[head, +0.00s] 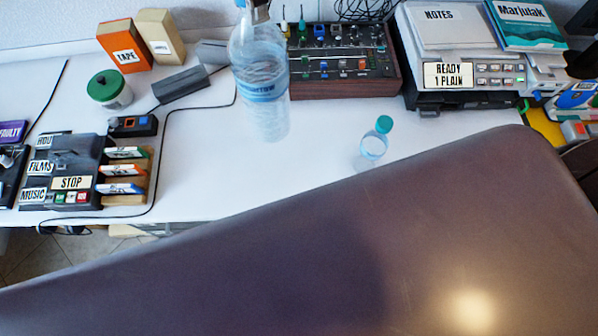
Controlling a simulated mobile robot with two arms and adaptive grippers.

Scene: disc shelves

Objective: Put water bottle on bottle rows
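A large clear water bottle (262,85) with a blue label band shows at the top middle. Its neck is cut off by the top edge of the view. A smaller clear bottle (373,145) with a teal cap is on the white table (215,165), right of the large one and nearer the front. I cannot make out any bottle rows.
A mixer-like panel (340,62) is behind the bottles, and a printer-like machine (470,75) is at the right. A green-lidded jar (108,89), tape boxes (124,47) and a labelled control box (72,172) are left. A large dark close surface hides the lower right.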

